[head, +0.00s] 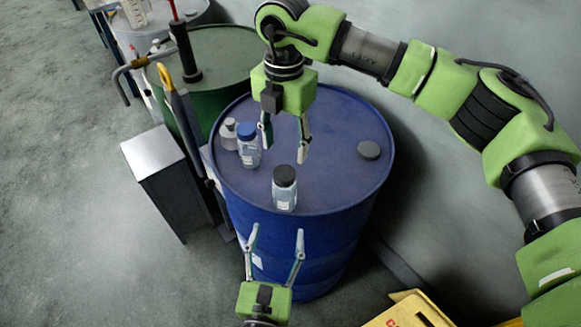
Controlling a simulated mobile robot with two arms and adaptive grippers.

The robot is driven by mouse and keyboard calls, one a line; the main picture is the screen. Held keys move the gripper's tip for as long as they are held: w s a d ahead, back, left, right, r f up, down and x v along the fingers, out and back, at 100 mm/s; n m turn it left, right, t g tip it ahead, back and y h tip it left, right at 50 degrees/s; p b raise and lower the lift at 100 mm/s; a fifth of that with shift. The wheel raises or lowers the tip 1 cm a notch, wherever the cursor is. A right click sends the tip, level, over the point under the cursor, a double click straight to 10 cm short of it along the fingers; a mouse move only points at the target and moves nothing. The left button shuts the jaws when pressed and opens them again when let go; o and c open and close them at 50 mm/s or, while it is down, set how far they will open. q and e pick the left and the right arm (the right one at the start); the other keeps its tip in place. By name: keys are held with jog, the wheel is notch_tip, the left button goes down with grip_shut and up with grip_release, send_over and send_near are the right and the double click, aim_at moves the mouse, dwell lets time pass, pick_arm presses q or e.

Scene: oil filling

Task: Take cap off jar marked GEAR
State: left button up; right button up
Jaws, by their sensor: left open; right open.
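A clear jar with a black cap (285,187) stands upright near the front of the blue drum's top (335,190). A jar with a blue cap (248,147) and a smaller jar with a grey cap (229,134) stand to its back left. All three appear capped. The labels are too small to read, so I cannot tell which is marked GEAR. My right gripper (284,150) is open and empty, pointing down above the drum behind the black-capped jar. My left gripper (276,234) is open and empty in front of the drum, its fingers pointing toward that jar.
A grey round disc (369,150) lies on the drum's right side. A green drum (222,58) with a hand pump (184,52) stands behind left. A grey metal box (165,180) is left of the blue drum. A yellow object (410,312) is at the bottom right.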

aim_at(283, 201)
jog(key=s, duration=0.1)
jog(key=s+r, duration=0.1)
jog(key=shift+s+a+r, duration=0.3)
jog(key=shift+a, duration=0.1)
pick_arm(q)
jog(key=w, duration=0.3)
jog(key=w+d, duration=0.1)
jog(key=w, duration=0.6)
jog(key=shift+w+d+r, duration=0.25)
jog(key=shift+d, duration=0.05)
pick_arm(e)
jog(key=shift+w+d+f, duration=0.3)
jog(key=shift+w+f, duration=0.05)
jog(key=shift+w, duration=0.35)
pick_arm(q)
jog(key=shift+w+r, duration=0.15)
jog(key=shift+w, duration=0.35)
pick_arm(e)
jog(key=shift+s+a+r, duration=0.1)
jog(key=shift+s+r, duration=0.05)
jog(key=shift+s, duration=0.15)
pick_arm(q)
jog(key=shift+w, duration=0.15)
jog(key=shift+w+d, duration=0.15)
jog(key=shift+w, duration=0.1)
pick_arm(e)
jog(key=shift+w, duration=0.2)
